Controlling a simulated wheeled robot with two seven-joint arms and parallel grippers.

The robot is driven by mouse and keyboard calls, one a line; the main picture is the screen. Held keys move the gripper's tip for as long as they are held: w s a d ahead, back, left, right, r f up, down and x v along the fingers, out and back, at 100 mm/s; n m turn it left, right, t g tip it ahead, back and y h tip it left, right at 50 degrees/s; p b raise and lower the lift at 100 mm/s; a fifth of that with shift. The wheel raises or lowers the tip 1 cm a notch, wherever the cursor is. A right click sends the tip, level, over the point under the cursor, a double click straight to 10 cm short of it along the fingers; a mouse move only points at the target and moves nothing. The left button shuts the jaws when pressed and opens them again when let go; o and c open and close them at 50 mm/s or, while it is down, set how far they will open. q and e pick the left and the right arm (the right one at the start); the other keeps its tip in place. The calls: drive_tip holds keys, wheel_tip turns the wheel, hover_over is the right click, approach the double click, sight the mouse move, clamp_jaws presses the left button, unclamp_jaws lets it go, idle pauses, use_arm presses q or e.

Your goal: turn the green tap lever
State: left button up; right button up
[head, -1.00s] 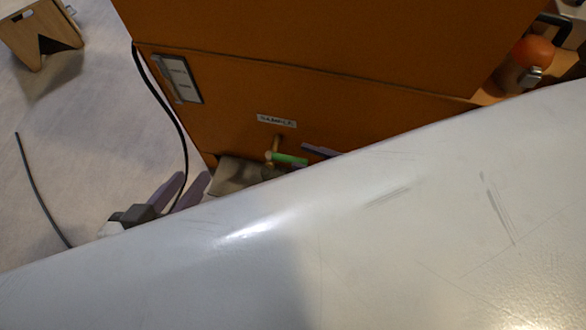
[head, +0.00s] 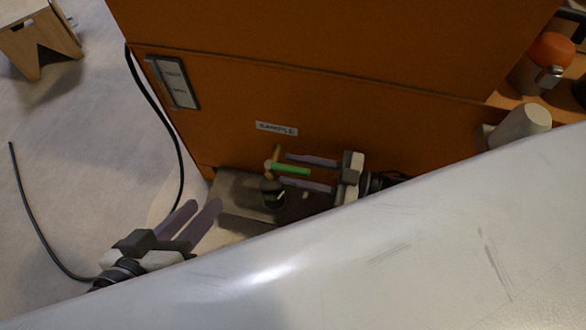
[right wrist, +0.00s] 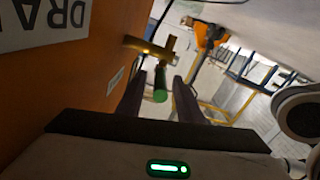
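The green tap lever (head: 290,168) sticks out to the right from a brass tap (head: 275,157) on the lower front of the orange cabinet. My right gripper (head: 284,168) comes from the right and is open, with one finger above and one below the lever in the head view. In the right wrist view, the green lever (right wrist: 160,86) shows end-on between the two fingers, with gaps beside it, and the brass tap (right wrist: 150,47) lies beyond. My left gripper (head: 205,203) is open and empty at the lower left, apart from the tap.
The orange cabinet (head: 330,100) fills the middle. A dark round container (head: 273,193) sits below the tap on a grey block (head: 235,195). A black cable (head: 160,110) hangs at the cabinet's left edge. The left floor is mostly clear.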

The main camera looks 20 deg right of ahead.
drive_tip(key=shift+w+a, duration=0.25)
drive_tip(key=shift+a, duration=0.15)
clamp_jaws()
